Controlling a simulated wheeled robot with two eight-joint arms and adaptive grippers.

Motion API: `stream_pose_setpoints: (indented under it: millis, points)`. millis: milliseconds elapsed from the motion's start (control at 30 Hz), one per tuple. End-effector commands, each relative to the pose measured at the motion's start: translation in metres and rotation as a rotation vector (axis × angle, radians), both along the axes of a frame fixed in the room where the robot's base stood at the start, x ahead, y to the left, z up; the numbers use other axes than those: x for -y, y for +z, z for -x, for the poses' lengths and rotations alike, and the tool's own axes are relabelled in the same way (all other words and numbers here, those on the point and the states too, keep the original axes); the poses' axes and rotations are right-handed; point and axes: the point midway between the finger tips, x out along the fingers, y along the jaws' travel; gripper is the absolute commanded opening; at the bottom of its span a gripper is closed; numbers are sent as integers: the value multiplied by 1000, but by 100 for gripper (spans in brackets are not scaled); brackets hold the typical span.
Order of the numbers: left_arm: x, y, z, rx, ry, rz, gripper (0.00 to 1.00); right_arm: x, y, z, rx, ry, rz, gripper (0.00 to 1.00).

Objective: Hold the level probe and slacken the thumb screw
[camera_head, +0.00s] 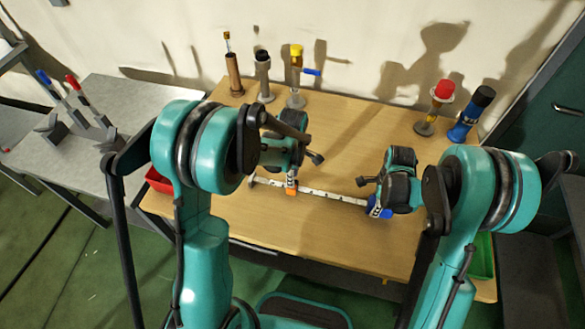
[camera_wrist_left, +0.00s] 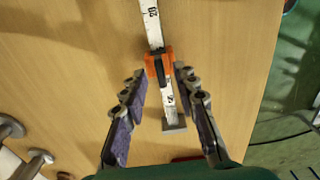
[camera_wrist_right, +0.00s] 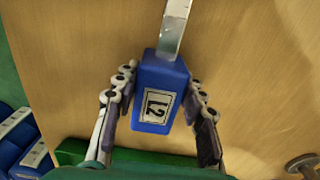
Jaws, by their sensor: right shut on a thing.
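The level probe is a white marked strip (camera_head: 330,196) with a blue handle block (camera_head: 381,210) at its right end and an orange collar (camera_head: 291,188) near its left end. In the right wrist view, the handle (camera_wrist_right: 158,100) carries a label reading L2, upside down. My right gripper (camera_wrist_right: 158,84) is shut on this handle, a finger on each side. The collar also shows in the left wrist view (camera_wrist_left: 149,64), with a dark part on it, perhaps the thumb screw (camera_wrist_left: 160,70). My left gripper (camera_wrist_left: 160,84) is open over the strip, with the collar just beyond its fingertips; contact is unclear.
Several upright fittings stand along the back of the table, including a brown tube (camera_head: 234,76) and a yellow-topped one (camera_head: 296,80). A red-topped fitting (camera_head: 437,105) and a blue cylinder (camera_head: 468,118) stand back right. A red tray (camera_head: 160,181) is left; a green tray (camera_head: 482,257) is front right.

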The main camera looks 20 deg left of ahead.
Motion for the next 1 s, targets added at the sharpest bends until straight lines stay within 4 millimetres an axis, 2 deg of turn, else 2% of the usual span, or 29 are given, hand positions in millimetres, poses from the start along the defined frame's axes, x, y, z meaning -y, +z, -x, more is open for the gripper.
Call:
stream_pose_setpoints:
  millis: [300,500,700,1000]
  points:
    - [0,64,1,0,0,0,29,0,0,0,0,0,0,0]
    - [0,99,1,0,0,0,29,0,0,0,0,0,0,0]
    - [0,112,0,0,0,0,29,0,0,0,0,0,0,0]
    - [0,113,0,0,0,0,29,0,0,0,0,0,0,0]
